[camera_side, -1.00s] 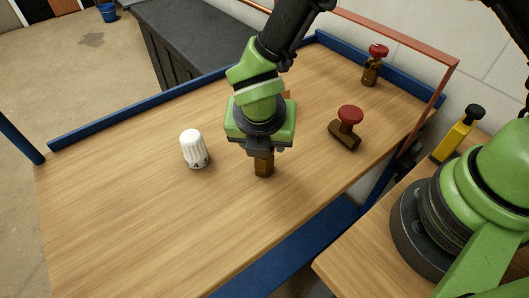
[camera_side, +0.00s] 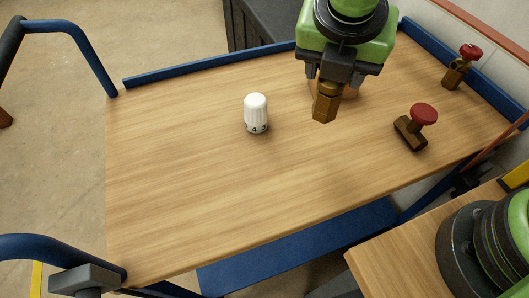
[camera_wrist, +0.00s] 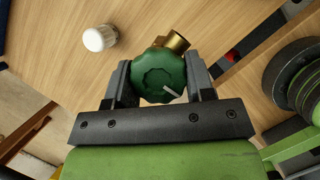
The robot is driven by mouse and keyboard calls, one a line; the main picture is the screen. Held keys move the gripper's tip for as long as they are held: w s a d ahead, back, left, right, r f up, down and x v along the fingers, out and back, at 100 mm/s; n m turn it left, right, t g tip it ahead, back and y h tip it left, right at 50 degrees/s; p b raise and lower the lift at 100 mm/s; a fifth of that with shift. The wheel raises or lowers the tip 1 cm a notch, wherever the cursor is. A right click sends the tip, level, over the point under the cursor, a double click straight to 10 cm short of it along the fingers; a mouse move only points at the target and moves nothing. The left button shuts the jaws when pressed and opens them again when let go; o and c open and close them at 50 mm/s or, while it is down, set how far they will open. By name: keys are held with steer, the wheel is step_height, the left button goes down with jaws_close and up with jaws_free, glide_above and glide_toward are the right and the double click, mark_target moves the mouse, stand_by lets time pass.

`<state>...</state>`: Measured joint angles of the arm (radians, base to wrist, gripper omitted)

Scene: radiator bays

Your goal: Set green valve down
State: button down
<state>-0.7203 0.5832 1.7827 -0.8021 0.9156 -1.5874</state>
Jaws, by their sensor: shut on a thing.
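The green valve has a dark green handwheel (camera_wrist: 158,78) with a white mark, and a brass body (camera_wrist: 177,42). My gripper (camera_wrist: 160,84) is shut on the handwheel, with a jaw on either side in the wrist view. In the side view my gripper (camera_side: 335,70) points down over the back right part of the wooden bench top (camera_side: 200,185). The brass body (camera_side: 326,103) hangs below the jaws there, and the handwheel is hidden. I cannot tell for certain whether the valve touches the bench.
A white ribbed knob (camera_side: 256,113) stands upright left of my gripper. A red-topped brass valve (camera_side: 416,127) lies to the right, and another (camera_side: 462,66) stands near the back right corner. A small tan piece (camera_side: 348,88) is partly hidden behind my gripper. The bench's left and front are clear.

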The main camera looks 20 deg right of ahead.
steer(key=s+a+n+y, duration=0.2)
steer(key=a+n+y, duration=0.2)
steer(key=a+n, duration=0.85)
steer(key=shift+t+y, duration=0.3)
steer(key=f, duration=0.6)
steer(key=a+f, duration=0.1)
steer(key=f, duration=0.2)
steer(key=shift+f, duration=0.35)
steer(key=shift+f, duration=0.15)
steer(key=shift+c, duration=2.4)
jaws_free()
